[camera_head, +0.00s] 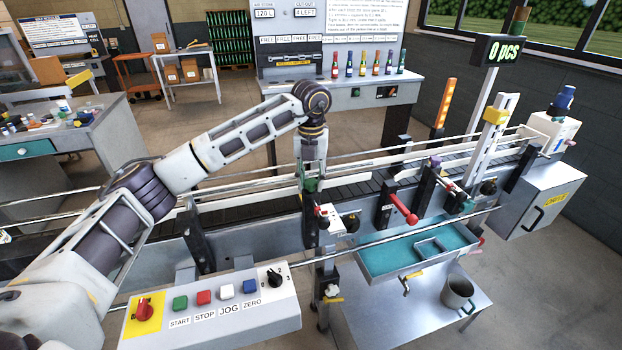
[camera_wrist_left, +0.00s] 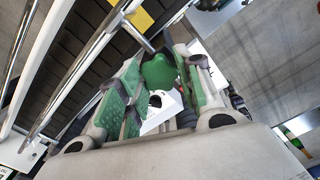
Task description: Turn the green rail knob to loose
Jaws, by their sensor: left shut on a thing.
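The green rail knob (camera_wrist_left: 160,72) sits between the green-padded fingers of my left gripper (camera_wrist_left: 152,88) in the left wrist view. In the head view the green knob (camera_head: 311,185) shows at the tip of my left gripper (camera_head: 309,172), on top of a dark post at the near side of the conveyor. The gripper comes down on it from above and is shut on it. The knob's pointer or marking cannot be read. A white block with a label (camera_head: 331,217) is mounted just below it. My right gripper is not in view.
The conveyor (camera_head: 350,189) with guide rails runs across behind the knob. A control box (camera_head: 215,307) with buttons stands at front left. A red-knobbed lever (camera_head: 405,214), a teal tray (camera_head: 385,262) and a grey mug (camera_head: 457,292) are to the right.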

